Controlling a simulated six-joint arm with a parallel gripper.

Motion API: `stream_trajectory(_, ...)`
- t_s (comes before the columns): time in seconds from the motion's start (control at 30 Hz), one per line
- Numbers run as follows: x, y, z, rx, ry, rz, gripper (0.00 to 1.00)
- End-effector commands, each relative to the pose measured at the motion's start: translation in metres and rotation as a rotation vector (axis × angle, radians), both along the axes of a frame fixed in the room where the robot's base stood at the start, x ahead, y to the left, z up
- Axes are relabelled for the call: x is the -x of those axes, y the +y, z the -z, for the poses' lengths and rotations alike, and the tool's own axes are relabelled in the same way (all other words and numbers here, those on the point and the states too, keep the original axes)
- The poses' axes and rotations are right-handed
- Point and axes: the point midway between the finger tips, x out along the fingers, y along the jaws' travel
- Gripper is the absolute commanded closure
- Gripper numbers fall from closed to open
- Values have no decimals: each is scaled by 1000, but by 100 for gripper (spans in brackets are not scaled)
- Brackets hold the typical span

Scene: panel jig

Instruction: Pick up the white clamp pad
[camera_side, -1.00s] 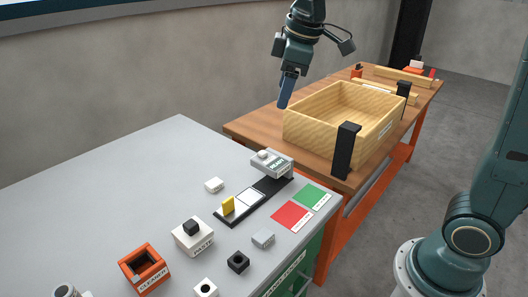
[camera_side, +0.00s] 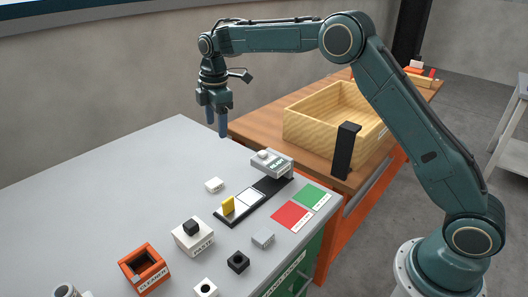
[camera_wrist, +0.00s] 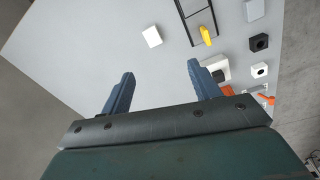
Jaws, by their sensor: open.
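A small plain white block (camera_side: 214,185), which looks like the white clamp pad, lies on the grey bench top, left of the black strip with the yellow piece. It also shows in the wrist view (camera_wrist: 152,37), beyond the fingertips and roughly between them. My gripper (camera_side: 216,127) points down, high above the bench and apart from the white block. Its blue fingers stand wide apart in the wrist view (camera_wrist: 161,70), with nothing between them.
A white box with a black knob (camera_side: 193,237), an orange box (camera_side: 144,270) and small blocks stand nearer. A wooden crate (camera_side: 300,126) is behind. Bench left is clear.

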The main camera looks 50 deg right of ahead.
Motion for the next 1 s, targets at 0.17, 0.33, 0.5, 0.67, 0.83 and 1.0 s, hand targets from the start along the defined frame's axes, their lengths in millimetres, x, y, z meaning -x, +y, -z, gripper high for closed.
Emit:
stream_trajectory(0.17, -23, 6, 44, 9, 40, -114, 38)
stream_trajectory(0.33, -34, 9, 71, 12, 62, -191, 38)
stream_trajectory(0.5, -39, 10, 83, 13, 72, -225, 38)
stream_trajectory(0.67, -39, 10, 84, 13, 72, -229, 38)
stream_trajectory(0.83, -39, 10, 90, 13, 73, -227, 38)
stream_trajectory(1.0, -39, 10, 108, 13, 74, -227, 38)
